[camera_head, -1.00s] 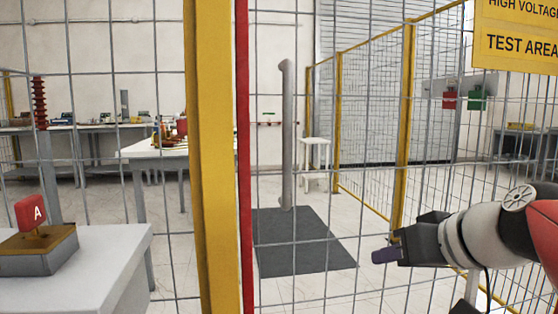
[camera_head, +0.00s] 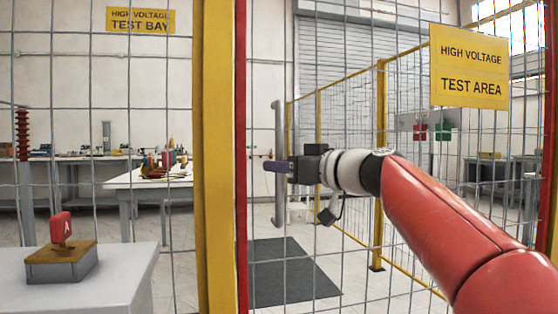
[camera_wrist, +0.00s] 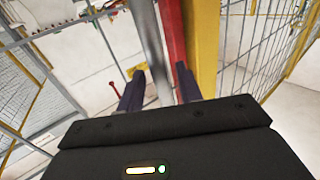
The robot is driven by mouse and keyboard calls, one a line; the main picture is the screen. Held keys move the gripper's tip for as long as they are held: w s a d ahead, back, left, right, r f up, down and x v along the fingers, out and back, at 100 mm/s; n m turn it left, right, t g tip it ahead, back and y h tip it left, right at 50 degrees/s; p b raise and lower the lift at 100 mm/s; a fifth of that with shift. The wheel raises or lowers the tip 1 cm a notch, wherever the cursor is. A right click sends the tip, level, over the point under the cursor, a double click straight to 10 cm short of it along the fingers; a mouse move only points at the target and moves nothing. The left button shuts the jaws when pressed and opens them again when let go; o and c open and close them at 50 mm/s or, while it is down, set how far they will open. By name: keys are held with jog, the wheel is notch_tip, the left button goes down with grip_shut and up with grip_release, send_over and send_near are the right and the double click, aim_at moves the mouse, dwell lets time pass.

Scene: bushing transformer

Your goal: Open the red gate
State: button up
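The red gate shows its red upright edge (camera_head: 241,150) beside a yellow post (camera_head: 213,150), with wire mesh to its right. It appears closed against the post. A long grey vertical handle (camera_head: 279,125) stands on the gate. My gripper (camera_head: 272,166) is level with the handle's middle, its dark fingertips overlapping it in the head view. In the wrist view, my gripper (camera_wrist: 158,82) is open, its two fingers apart. The grey handle (camera_wrist: 150,40) runs between them, with the red edge (camera_wrist: 174,40) just to its right. I cannot tell whether either finger touches the handle.
A yellow sign (camera_head: 469,67) hangs on the mesh at right. Beyond the mesh are a dark floor mat (camera_head: 290,275), yellow-framed fencing and a white worktable (camera_head: 150,180).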

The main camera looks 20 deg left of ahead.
jog(key=shift+w+a, duration=0.25)
jog(key=shift+a, duration=0.3)
grip_shut()
